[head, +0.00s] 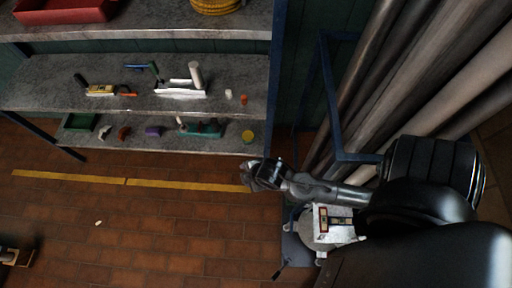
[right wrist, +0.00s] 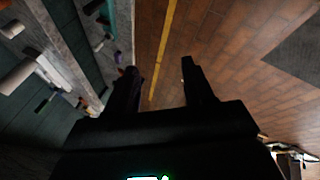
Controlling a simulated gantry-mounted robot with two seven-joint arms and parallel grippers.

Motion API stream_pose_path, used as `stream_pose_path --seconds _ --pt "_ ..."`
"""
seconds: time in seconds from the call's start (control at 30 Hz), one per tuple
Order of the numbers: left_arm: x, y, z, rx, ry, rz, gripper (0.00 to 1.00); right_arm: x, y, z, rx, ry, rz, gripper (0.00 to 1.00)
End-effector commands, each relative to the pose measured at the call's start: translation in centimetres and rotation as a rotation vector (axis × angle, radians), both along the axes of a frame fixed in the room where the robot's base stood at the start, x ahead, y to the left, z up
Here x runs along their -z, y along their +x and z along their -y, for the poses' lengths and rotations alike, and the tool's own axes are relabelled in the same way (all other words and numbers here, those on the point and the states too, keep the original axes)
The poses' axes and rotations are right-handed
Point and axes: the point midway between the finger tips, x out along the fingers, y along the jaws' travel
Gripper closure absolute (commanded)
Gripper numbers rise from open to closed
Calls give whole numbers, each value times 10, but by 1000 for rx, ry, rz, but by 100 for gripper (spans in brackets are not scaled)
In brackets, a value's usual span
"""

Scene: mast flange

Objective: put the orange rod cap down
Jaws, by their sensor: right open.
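A small orange piece (head: 244,99), which looks like the orange rod cap, stands on the middle shelf (head: 130,88) near its right end. It is apart from my gripper. My right gripper (head: 256,176) is beyond the shelf's front edge, above the floor and lower in the head view than the orange piece. In the right wrist view its two fingers (right wrist: 160,88) are spread with only floor and a yellow line between them. Nothing is held. My left gripper cannot be made out in the head view.
A small white piece (head: 228,94) stands just left of the orange one. A white cylinder (head: 195,75) and other tools share that shelf. The lower shelf holds a yellow disc (head: 247,137) and a green tray (head: 80,122). A blue post and grey pipes (head: 400,70) stand right.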

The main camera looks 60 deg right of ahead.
Motion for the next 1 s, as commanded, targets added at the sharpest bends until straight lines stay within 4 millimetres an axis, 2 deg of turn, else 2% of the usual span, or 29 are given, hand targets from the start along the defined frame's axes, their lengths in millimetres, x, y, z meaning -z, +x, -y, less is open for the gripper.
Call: stream_pose_path --seconds 0.03,0.13,0.3,0.4,0.83,1.0 --pt "0 0 0 0 0 0 61 -8 -9 -11 96 80 -19 48" --pt "0 0 0 0 0 0 61 -22 -25 -25 284 205 -62 48" --pt "0 0 1 -2 -3 0 61 -40 -44 -37 518 325 -113 48" --pt "0 0 1 -4 -5 0 61 -46 -51 -39 598 357 -130 48" --pt "-1 0 3 -8 -13 0 61 -49 -55 -40 651 376 -139 48" --pt "-9 0 2 -7 -11 -1 61 -58 -55 -40 650 376 -139 48"
